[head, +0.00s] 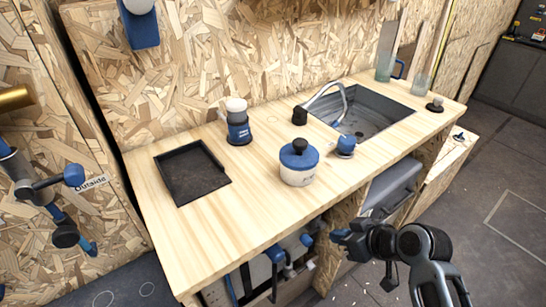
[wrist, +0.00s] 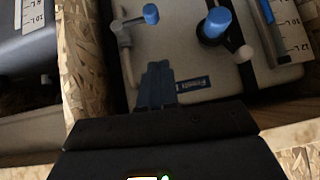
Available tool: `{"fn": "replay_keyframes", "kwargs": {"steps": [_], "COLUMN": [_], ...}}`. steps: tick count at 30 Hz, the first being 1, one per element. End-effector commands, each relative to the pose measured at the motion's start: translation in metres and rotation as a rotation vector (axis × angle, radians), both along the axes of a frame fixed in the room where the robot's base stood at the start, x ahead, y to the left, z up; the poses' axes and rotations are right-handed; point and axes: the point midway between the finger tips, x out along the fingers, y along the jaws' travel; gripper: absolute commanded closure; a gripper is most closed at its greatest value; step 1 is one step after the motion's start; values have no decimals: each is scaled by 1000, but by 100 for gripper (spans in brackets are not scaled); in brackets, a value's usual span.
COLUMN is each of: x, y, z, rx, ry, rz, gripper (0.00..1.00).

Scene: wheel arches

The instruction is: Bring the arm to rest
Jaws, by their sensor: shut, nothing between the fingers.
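My gripper (head: 342,237) is in front of the wooden counter (head: 250,205), below its front edge and at the lower right of the head view. Its blue fingers are together and hold nothing. In the wrist view the shut fingers (wrist: 158,72) point at a pale panel or case (wrist: 185,60) with blue-capped handles. I cannot tell how far the fingertips are from that panel. My arm reaches in from the bottom right of the head view, bent at its dark joints.
The counter carries a dark tray (head: 190,172), a blue-lidded pot (head: 299,165), a blue cup (head: 345,146), a blue and white container (head: 238,125) and a sink (head: 370,112). A grey case (head: 390,185) sits under the counter. Open floor (head: 490,190) lies to the right.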

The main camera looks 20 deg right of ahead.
Motion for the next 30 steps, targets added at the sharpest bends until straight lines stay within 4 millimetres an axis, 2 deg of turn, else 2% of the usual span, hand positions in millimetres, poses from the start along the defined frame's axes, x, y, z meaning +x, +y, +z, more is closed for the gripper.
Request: {"fn": "replay_keyframes", "kwargs": {"steps": [5,8,13,17,23,26,30], "x": [-4,-18,-66,-108,-170,-200,-238], "y": [2,8,23,34,49,56,66], "z": [-2,-9,-21,-19,3,22,56], "rx": [-1,-9,-39,-65,-90,-94,-89], "ry": [0,-3,-36,-83,-175,-228,-311], "rz": [-6,-31,-116,-177,-241,-260,-268], "gripper": [100,100,100,100,100,100,100]}}
